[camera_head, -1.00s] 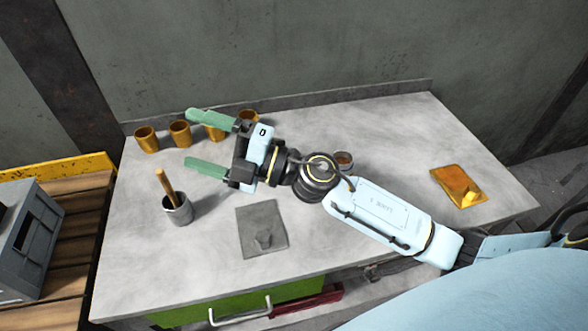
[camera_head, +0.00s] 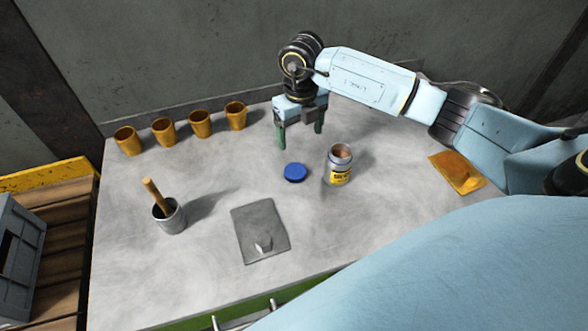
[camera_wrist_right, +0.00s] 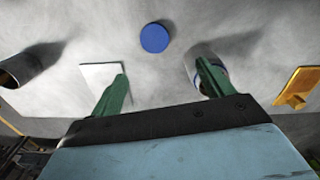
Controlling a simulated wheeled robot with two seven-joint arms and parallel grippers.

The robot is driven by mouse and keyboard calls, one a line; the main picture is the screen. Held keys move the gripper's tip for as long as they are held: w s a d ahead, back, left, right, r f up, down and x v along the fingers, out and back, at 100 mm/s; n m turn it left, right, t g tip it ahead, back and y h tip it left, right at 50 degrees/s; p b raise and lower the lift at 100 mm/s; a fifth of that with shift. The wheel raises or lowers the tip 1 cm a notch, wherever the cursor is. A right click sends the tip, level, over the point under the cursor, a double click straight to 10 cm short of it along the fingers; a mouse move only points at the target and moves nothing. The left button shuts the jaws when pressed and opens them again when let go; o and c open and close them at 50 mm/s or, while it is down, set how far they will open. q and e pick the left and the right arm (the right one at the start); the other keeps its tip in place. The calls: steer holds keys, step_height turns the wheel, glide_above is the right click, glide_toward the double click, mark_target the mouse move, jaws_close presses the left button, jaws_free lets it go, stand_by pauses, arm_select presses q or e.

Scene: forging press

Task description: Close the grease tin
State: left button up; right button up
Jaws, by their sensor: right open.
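The grease tin (camera_head: 338,172) stands upright and open on the grey table, with a yellow label and brown contents. Its blue lid (camera_head: 295,172) lies flat on the table just left of it, apart from it. My right gripper (camera_head: 300,137) points down with its green fingers spread and empty, behind the lid and tin in the head view. In the right wrist view the lid (camera_wrist_right: 154,38) lies beyond the gap between the fingertips (camera_wrist_right: 163,73). There the right-hand finger covers most of the tin (camera_wrist_right: 191,66). My left gripper is not in view.
Several orange cups (camera_head: 164,131) stand in a row at the back left. A grey pot (camera_head: 171,219) with a wooden handle stands at the left. A grey plate (camera_head: 258,228) lies at the front middle, and an orange plate (camera_head: 458,171) lies at the right. The wall rises behind the table.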

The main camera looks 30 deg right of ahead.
glide_above(296, 171)
steer(key=f, duration=0.8)
steer(key=shift+s+d+f, duration=0.1)
steer(key=shift+s+d, duration=0.1)
steer(key=shift+d, duration=0.1)
steer(key=shift+f, duration=0.1)
steer(key=f, duration=0.5)
steer(key=shift+w+a+b, duration=0.15)
steer(key=shift+a+b, duration=0.15)
steer(key=shift+a, duration=0.05)
steer(key=c, duration=1.1)
